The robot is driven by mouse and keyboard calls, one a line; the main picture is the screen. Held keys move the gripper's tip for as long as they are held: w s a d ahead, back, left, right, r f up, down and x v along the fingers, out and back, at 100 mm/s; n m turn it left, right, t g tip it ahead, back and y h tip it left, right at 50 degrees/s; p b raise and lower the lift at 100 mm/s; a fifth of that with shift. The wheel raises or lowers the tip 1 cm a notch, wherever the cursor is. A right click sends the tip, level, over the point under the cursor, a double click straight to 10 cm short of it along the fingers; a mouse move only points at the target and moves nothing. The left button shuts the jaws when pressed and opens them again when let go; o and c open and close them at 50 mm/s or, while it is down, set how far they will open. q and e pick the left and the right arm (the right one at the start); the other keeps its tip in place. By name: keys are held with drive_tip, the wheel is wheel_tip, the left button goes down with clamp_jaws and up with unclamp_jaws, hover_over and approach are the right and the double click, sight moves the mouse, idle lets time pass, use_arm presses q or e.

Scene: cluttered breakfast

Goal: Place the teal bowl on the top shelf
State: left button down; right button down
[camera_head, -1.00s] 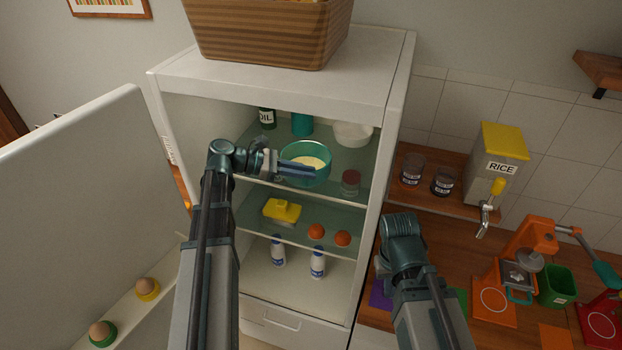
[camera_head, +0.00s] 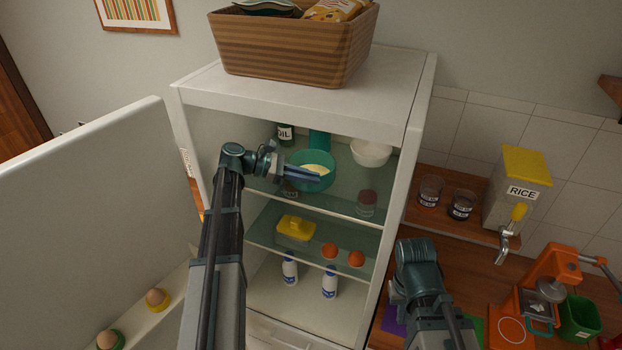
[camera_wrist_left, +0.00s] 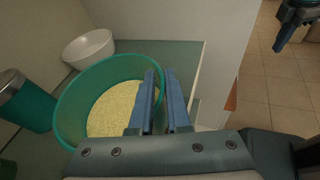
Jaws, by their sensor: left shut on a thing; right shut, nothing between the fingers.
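The teal bowl (camera_head: 325,180), with pale yellow contents, is inside the open fridge at its top shelf (camera_head: 335,200). My left gripper (camera_head: 305,173) is shut on its rim. In the left wrist view the bowl (camera_wrist_left: 75,105) is upright or nearly so, with its wall between the two blue fingers (camera_wrist_left: 160,102). Whether its base touches the glass cannot be told. My right gripper (camera_wrist_left: 282,38) shows at the upper right of the left wrist view, its fingers together and empty. In the head view its fingers are hidden behind its wrist.
On the top shelf stand an oil bottle (camera_head: 285,134), a teal container (camera_head: 319,140), a white bowl (camera_head: 371,153) and a red-lidded jar (camera_head: 366,204). The fridge door (camera_head: 85,210) stands open at left. A basket (camera_head: 290,50) sits on top of the fridge.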

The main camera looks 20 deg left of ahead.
use_arm(q)
drive_tip(key=shift+f+b, duration=0.55)
idle(0.4)
drive_tip(key=shift+c, duration=1.2)
unclamp_jaws()
drive_tip(key=shift+r, duration=0.2)
drive_tip(key=shift+r+p, duration=0.55)
drive_tip(key=shift+p, duration=0.2)
drive_tip(key=s+d+r+p, duration=0.1)
drive_tip(key=s+d, duration=0.2)
drive_tip(key=s, duration=0.4)
drive_tip(key=s+d+r+p, duration=0.2)
drive_tip(key=s, duration=0.6)
drive_tip(key=shift+d+r, duration=0.3)
drive_tip(key=shift+d, duration=0.1)
